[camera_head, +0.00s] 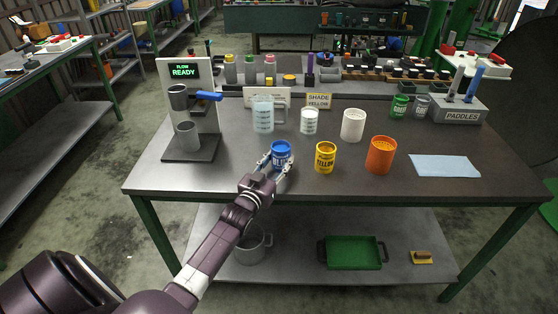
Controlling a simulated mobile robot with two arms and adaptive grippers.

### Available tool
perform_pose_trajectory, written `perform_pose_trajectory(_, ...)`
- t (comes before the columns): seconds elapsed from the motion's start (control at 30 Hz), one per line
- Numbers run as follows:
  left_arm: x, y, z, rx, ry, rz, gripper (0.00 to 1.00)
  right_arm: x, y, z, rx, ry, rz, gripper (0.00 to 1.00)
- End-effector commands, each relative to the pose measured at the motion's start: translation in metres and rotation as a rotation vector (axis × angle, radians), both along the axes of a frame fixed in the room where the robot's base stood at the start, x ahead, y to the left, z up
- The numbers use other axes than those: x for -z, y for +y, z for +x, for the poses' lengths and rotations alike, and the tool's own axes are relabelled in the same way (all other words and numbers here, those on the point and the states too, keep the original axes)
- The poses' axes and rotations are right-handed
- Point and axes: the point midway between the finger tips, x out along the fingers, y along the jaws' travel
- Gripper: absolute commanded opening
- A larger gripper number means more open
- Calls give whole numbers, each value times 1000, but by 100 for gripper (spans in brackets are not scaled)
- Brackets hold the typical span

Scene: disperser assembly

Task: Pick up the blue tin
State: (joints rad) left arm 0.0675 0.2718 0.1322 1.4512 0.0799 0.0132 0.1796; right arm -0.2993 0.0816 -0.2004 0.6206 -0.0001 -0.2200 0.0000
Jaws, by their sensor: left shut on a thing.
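The blue tin (281,152) stands near the front left of the grey metal table, with a white label band around it. My left gripper (279,163) comes from the front with its fingers on both sides of the tin, shut on it. The tin looks upright; I cannot tell whether its base is touching the tabletop. My right gripper is not in view.
A yellow tin (326,157) stands just right of the blue one, then an orange cup (380,155). Behind are a clear measuring jug (263,114) and white cups (352,125). The flow stand (191,147) is at left. A blue cloth (444,166) lies at right.

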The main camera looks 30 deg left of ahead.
Motion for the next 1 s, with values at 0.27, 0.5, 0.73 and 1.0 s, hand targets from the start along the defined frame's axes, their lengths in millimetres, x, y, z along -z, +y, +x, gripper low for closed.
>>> perform_pose_trajectory(0.27,-15,1,0,0,-5,2,8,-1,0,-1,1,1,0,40)
perform_pose_trajectory(0.5,-37,1,0,0,-6,2,8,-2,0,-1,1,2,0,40)
perform_pose_trajectory(0.73,-64,0,0,0,-6,2,8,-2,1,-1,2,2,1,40)
perform_pose_trajectory(1.0,-96,1,0,0,-6,1,8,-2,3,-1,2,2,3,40)
